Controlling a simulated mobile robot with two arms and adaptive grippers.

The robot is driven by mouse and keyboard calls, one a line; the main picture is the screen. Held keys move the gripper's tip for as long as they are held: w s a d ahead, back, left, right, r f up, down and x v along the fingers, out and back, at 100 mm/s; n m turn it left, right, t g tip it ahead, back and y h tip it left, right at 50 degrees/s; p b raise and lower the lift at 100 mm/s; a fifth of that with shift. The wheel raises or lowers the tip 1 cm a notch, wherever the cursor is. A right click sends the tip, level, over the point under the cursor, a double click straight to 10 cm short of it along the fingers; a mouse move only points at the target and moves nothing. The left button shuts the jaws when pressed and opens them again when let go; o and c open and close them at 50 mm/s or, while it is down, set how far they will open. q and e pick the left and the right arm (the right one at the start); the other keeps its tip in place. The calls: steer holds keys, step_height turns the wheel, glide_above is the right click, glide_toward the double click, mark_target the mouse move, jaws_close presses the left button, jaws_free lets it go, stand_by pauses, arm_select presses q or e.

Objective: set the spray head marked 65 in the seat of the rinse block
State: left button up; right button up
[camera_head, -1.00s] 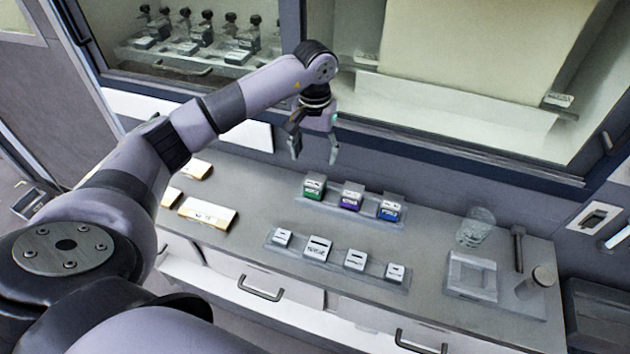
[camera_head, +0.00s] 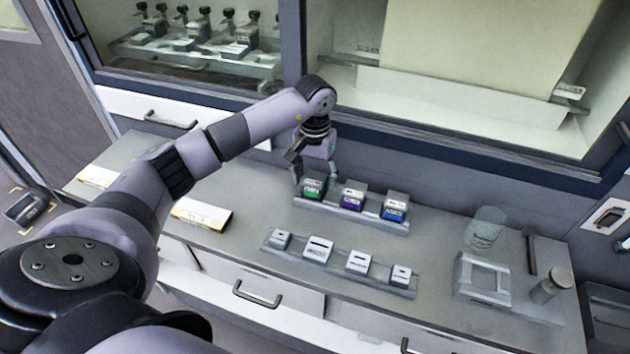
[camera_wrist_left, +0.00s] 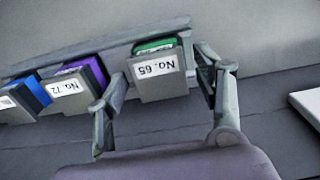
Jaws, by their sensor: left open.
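The spray head marked 65 (camera_head: 314,188) is a small block with a green top. It stands at the left end of a grey rack (camera_head: 372,224). In the left wrist view its label reads No. 65, upside down, on the green-topped block (camera_wrist_left: 159,68). My left gripper (camera_head: 316,178) is open and comes down over it from behind; the wrist view shows one finger on each side of the head, apparently apart from it. A pale square block with a square recess (camera_head: 462,291), probably the rinse block, stands at the right of the counter; its recess looks empty. My right gripper is out of view.
A purple head (camera_head: 353,196), marked No. 72 in the wrist view, and a blue head (camera_head: 395,209) share the rack. A front rack holds several pale blocks (camera_head: 318,250). A clear cylinder (camera_head: 486,228) and a metal post (camera_head: 550,286) stand near the square block.

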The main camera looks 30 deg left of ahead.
mark_target(315, 178)
arm_select(q)
steer(key=c, duration=1.3)
stand_by(0.4)
steer(key=shift+o, duration=0.2)
step_height(315, 178, up, 6)
steer(key=p, duration=0.2)
steer(key=shift+f+p, duration=0.1)
steer(key=shift+p, duration=0.2)
steer(key=shift+r, duration=0.2)
steer(key=shift+w, duration=0.1)
steer(key=shift+r, duration=0.25)
steer(key=shift+r+p, duration=0.8)
steer(key=shift+r, duration=0.4)
